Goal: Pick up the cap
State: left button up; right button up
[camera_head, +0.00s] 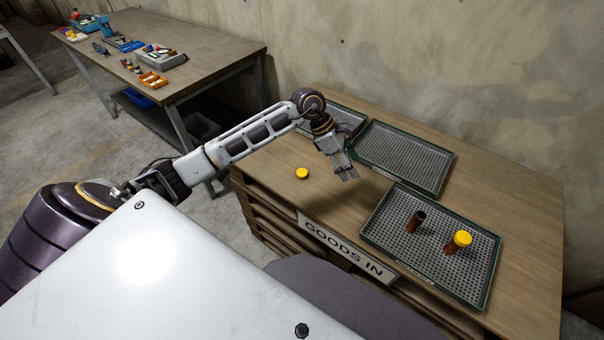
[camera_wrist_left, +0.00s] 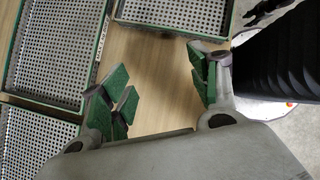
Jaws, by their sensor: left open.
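A yellow cap (camera_head: 302,173) lies on the bare wood of the table near its left front edge, in the head view. My left gripper (camera_head: 344,171) is above the table to the right of the cap, with its fingers pointing down and apart from the cap. In the wrist view my left gripper (camera_wrist_left: 163,90) has its green-padded fingers spread, with only bare wood between them. The cap does not show in the wrist view. A brown bottle with no cap (camera_head: 416,221) and a brown bottle with a yellow cap (camera_head: 459,243) stand in the front right tray.
The front tray (camera_head: 390,247) holds the bottles. Two perforated trays, one at the back (camera_head: 440,178) and one partly behind my arm (camera_head: 350,113), look empty. A second table (camera_head: 215,45) with tools and bins stands at the far left. Bare wood surrounds the cap.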

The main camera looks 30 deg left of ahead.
pick_arm(q)
jog(key=a+y, duration=0.4)
jog(key=a, duration=0.5)
jog(key=g+y, duration=0.2)
jog(key=y, duration=0.1)
send_over(300, 172)
jog(key=shift+w+r, duration=0.1)
jog(key=shift+r, duration=0.2)
pick_arm(e)
jog(key=shift+w+a, duration=0.1)
jog(key=shift+a, duration=0.05)
pick_arm(q)
jog(key=shift+f, duration=0.1)
notch_tip(300, 172, down, 7)
jog(key=shift+d+f, duration=0.1)
jog(key=shift+f, duration=0.55)
jog(key=shift+f, duration=0.1)
